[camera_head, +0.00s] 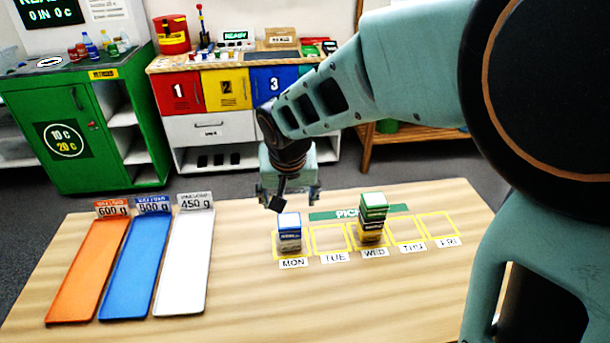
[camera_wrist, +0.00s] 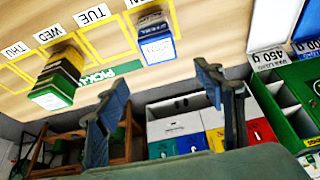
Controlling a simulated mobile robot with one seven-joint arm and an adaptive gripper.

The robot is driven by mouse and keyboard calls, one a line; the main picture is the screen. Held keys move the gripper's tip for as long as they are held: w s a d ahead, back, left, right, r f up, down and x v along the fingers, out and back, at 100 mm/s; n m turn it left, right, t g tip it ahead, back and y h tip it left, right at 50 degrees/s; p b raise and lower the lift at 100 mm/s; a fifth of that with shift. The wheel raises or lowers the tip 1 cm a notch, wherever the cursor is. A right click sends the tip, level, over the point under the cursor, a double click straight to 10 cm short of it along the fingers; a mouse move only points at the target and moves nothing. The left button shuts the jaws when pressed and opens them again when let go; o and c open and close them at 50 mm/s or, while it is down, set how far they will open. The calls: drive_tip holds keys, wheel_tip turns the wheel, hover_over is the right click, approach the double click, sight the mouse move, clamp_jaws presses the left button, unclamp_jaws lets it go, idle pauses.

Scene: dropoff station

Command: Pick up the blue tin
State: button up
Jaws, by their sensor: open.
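The blue tin (camera_head: 289,236), blue with a white top, stands in the MON square of the wooden table. In the wrist view the blue tin (camera_wrist: 156,38) shows near the top, beyond the fingertips. My gripper (camera_head: 289,197) hangs just above and behind the tin in the head view. My gripper (camera_wrist: 160,95) is open with nothing between its fingers, and it is apart from the tin.
Orange (camera_head: 88,270), blue (camera_head: 135,268) and white (camera_head: 184,265) trays lie at left. The TUE, THU and FRI squares are empty. A drawer cabinet (camera_head: 215,128) stands behind the table.

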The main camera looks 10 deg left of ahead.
hover_over(289, 221)
drive_tip(key=s, duration=0.2)
wheel_tip(289, 221, down, 5)
drive_tip(key=shift+r, duration=0.1)
drive_tip(key=shift+d+x, duration=0.15)
drive_tip(key=shift+x, duration=1.45)
drive_tip(key=shift+d+x, duration=0.1)
drive_tip(key=shift+x, duration=1.45)
drive_tip(key=shift+c, duration=0.3)
drive_tip(key=c, duration=1.3)
